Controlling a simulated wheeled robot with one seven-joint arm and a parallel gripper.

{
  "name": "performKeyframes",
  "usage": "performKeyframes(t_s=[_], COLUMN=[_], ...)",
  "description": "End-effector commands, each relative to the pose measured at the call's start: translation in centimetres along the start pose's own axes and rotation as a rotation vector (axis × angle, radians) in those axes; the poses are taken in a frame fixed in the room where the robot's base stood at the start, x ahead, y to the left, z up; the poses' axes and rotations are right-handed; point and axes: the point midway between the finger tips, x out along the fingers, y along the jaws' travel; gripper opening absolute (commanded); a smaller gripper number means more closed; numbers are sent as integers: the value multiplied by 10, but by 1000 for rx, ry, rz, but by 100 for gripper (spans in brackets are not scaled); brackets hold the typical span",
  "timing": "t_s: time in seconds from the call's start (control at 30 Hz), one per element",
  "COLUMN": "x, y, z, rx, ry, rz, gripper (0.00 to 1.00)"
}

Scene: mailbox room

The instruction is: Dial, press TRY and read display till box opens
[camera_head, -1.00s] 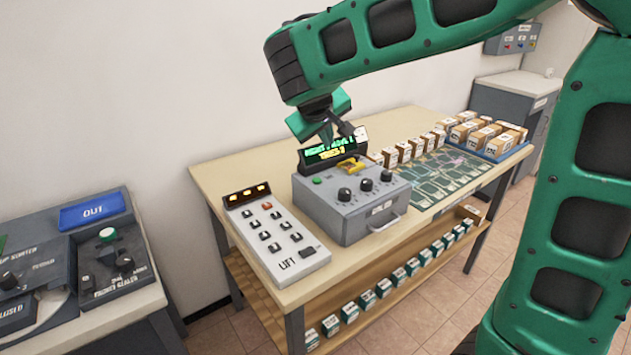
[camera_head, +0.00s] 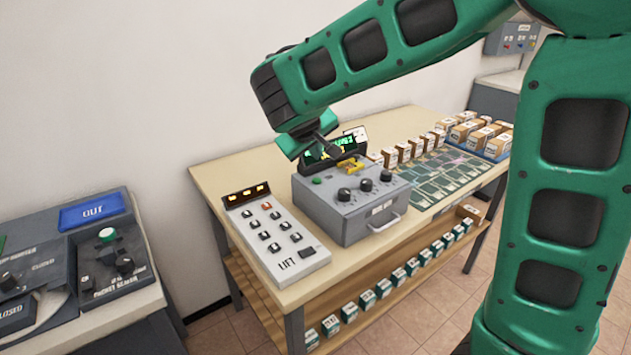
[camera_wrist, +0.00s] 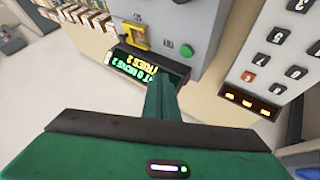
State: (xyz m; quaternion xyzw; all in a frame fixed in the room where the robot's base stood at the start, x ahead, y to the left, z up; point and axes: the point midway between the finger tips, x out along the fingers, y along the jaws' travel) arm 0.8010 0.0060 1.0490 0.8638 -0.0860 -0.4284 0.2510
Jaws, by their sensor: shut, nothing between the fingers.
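A grey box (camera_head: 345,216) with three black dials (camera_head: 365,185) on top stands on the wooden table. Its round green button (camera_head: 317,180) is at the left; it also shows in the wrist view (camera_wrist: 186,51). A yellow latch (camera_head: 350,164) sits at its back edge. The small black display (camera_wrist: 150,66) behind it shows green and yellow text, upside down in the wrist view and partly covered; the yellow line seems to read "TRIES 2". My gripper (camera_head: 332,152) is shut and empty, above the back of the box, hiding part of the display. The dial settings are too small to read.
A white LIFT keypad (camera_head: 275,240) with an orange readout stands left of the box. Small cartons (camera_head: 420,148) and a green-patterned mat (camera_head: 440,172) lie to the right. A control desk (camera_head: 85,260) stands at the far left. The wall is behind the table.

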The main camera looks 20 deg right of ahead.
Motion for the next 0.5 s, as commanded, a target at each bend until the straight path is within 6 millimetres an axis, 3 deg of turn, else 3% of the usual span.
performKeyframes(t_s=[0.2, 0.5], x=[19, 30], y=[-14, -22], z=[14, 23], rx=[-3, -1], ry=[-2, -1], rz=[0, -1], gripper=[0, 0])
